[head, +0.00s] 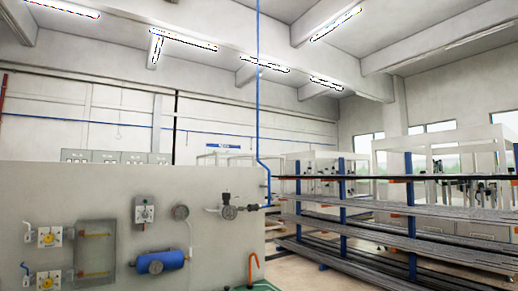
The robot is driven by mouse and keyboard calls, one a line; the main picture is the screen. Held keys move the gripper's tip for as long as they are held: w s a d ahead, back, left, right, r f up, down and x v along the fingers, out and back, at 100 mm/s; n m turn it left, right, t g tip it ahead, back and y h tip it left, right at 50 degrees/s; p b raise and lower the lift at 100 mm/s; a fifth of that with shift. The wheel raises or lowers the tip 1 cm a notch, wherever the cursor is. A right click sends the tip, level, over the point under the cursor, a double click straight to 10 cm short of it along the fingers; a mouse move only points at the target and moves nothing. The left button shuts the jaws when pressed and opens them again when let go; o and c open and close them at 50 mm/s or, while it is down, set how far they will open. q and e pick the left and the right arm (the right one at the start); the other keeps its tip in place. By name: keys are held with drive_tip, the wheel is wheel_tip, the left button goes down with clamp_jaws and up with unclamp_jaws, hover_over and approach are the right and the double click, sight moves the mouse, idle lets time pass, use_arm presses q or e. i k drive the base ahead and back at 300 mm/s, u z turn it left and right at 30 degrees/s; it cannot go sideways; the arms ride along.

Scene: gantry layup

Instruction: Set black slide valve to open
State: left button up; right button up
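A grey panel (110,183) at the lower left carries several fittings. A dark round fitting (229,212) sits on a short horizontal pipe near the panel's right edge, by the blue pipe. It may be the black slide valve, but it is too small to tell, and its position cannot be read. A blue cylinder (174,259) with a dark round face is mounted lower on the panel. Neither of my grippers is in view.
Two white boxes with yellow dials (50,236) sit at the panel's left, beside a plate (95,252) with orange levers. A round gauge (180,211) and a switch box (144,210) are mid-panel. An orange hooked pipe (252,268) stands lower right. Long racks (400,225) fill the right.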

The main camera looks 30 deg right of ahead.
sight(256, 207)
drive_tip(key=z, duration=1.05)
drive_tip(key=i, duration=1.75)
drive_tip(key=u, duration=0.8)
